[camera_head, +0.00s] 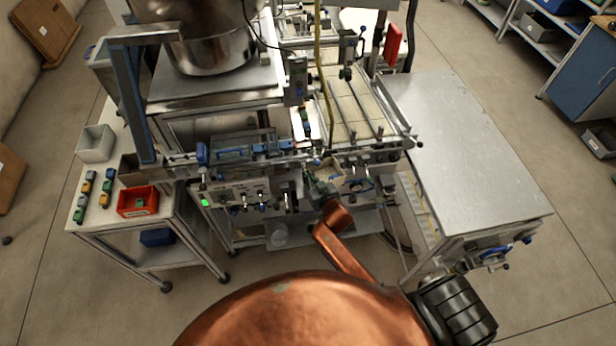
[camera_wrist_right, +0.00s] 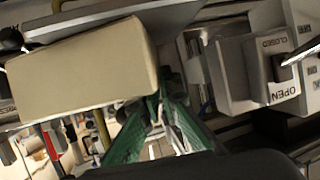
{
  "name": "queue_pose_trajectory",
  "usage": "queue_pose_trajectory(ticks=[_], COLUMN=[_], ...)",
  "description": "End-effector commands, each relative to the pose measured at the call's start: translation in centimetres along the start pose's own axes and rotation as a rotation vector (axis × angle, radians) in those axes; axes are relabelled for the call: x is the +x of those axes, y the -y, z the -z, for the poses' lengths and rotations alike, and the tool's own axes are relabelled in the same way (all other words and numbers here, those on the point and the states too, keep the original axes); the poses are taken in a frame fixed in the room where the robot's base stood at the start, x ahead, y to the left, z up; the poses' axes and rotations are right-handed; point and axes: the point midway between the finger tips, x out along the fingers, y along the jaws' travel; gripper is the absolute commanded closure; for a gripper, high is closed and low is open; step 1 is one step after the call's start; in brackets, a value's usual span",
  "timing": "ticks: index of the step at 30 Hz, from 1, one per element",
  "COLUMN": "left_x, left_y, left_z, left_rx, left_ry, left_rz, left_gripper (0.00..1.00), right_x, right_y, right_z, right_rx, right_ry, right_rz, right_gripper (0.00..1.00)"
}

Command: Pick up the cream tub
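A cream, box-shaped thing (camera_wrist_right: 80,75) with smooth sides fills the upper left of the right wrist view. It looks like the cream tub, seen from the side or below; no opening shows. My right gripper (camera_wrist_right: 160,92) has green fingers that lean together towards their tips, close to the box's right edge. Whether the tips grip its wall or are only beside it cannot be told. In the head view my right gripper (camera_head: 322,184) is small, at the machine's front, below the beige conveyor; the tub is not clear there. My left gripper is not in view.
The machine's front (camera_head: 250,195) has knobs and rails close around the gripper. A latch marked OPEN and CLOSED (camera_wrist_right: 268,70) is at right in the wrist view. A side table (camera_head: 125,220) at left holds a red bin (camera_head: 137,201). The metal table (camera_head: 465,150) at right is bare.

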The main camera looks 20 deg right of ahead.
Motion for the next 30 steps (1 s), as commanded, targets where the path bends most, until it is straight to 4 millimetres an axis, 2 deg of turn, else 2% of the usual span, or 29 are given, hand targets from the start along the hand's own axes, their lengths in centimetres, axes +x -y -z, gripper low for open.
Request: queue_pose_trajectory(ticks=[26, 30], left_x=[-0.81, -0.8], left_y=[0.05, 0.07], left_z=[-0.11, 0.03], left_rx=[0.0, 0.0], left_ry=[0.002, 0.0], left_rz=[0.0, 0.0], left_gripper=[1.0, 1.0], right_x=[-0.6, -0.56], right_y=[-0.12, 0.0], right_z=[-0.23, -0.21], right_rx=[-0.002, -0.003], right_ry=[0.0, 0.0], right_rz=[0.007, 0.009], right_gripper=[1.0, 0.89])
